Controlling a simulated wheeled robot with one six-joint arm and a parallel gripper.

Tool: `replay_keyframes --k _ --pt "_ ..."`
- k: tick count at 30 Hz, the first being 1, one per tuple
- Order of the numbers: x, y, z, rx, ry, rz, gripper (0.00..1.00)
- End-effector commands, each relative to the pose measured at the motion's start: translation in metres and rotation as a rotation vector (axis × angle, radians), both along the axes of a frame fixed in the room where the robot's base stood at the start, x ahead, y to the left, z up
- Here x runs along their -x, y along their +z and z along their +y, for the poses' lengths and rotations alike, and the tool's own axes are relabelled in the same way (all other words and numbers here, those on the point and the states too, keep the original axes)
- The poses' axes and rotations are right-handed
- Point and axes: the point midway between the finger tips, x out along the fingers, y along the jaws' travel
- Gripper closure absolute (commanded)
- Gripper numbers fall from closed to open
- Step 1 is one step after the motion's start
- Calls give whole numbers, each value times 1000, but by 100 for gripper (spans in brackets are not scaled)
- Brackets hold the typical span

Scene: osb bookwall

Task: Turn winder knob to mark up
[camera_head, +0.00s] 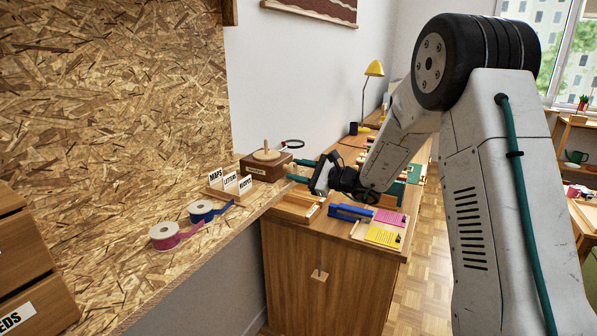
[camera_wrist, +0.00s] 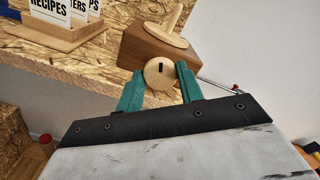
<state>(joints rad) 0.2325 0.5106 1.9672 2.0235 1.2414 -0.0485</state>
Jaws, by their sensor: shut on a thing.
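The winder is a brown wooden box (camera_head: 263,168) with a pale disc and an upright peg on top; it also shows in the wrist view (camera_wrist: 150,43). Its round, pale wooden knob (camera_wrist: 159,75) sits on the face towards my gripper, with a short dark mark near its upper edge in the wrist view. My gripper (camera_wrist: 160,78) has one green finger on each side of the knob and is shut on it. In the head view my gripper (camera_head: 296,170) reaches the winder's right side, and the knob cannot be made out there.
A card holder (camera_head: 231,190) with several labelled cards stands left of the winder. Blue tape (camera_head: 201,211) and pink tape (camera_head: 164,236) lie nearer on the OSB shelf. A magnifier (camera_head: 293,144) is behind the winder. A blue stapler (camera_head: 350,212) and notepads (camera_head: 384,235) lie on the cabinet below.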

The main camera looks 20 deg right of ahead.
Motion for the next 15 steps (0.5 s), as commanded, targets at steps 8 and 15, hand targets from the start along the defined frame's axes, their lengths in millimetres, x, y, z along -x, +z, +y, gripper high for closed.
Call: replay_keyframes --k 8,15 --pt "0 -1 0 23 -1 -22 86" --pt "0 -1 0 23 -1 -22 86"
